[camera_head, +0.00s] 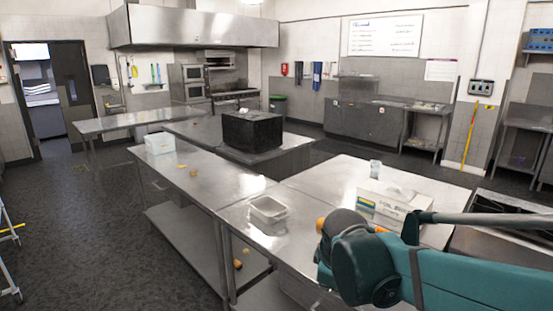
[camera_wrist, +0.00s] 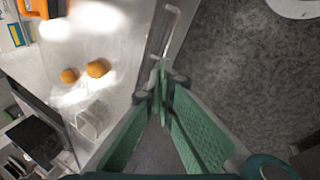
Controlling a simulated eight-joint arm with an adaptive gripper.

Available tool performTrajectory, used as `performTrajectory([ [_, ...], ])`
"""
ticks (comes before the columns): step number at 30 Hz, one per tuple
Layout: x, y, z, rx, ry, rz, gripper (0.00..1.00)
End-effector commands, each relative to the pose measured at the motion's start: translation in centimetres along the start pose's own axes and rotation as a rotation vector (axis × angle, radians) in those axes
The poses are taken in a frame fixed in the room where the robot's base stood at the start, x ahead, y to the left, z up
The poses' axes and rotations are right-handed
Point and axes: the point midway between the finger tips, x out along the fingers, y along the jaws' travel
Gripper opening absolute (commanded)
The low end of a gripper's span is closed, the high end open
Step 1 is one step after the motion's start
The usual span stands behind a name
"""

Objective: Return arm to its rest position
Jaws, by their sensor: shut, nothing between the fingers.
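My arm (camera_head: 440,280) is teal and reaches in from the lower right of the head view, over the near end of the steel tables. My gripper (camera_wrist: 161,90) shows in the wrist view with its green fingers converging and shut, with nothing held between them. It points down past the edge of a steel table, with dark speckled floor on the right. In the head view the fingers cannot be made out.
A white tray (camera_head: 268,212), a labelled white box (camera_head: 385,205) and a small cup (camera_head: 375,168) stand on the steel table (camera_head: 320,184) near my arm. Two orange round items (camera_wrist: 97,68) lie left of my gripper. A black box (camera_head: 252,132) stands farther back. Open floor (camera_head: 120,220) lies left.

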Motion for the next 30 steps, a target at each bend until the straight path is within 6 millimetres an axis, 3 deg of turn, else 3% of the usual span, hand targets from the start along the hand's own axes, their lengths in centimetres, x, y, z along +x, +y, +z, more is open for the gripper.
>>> performTrajectory([
  [15,-4.4,-3.1,5.8,0.459,0.079,0.034,0.0],
  [30,-7.0,-7.0,10.5,0.905,0.169,0.051,0.0],
])
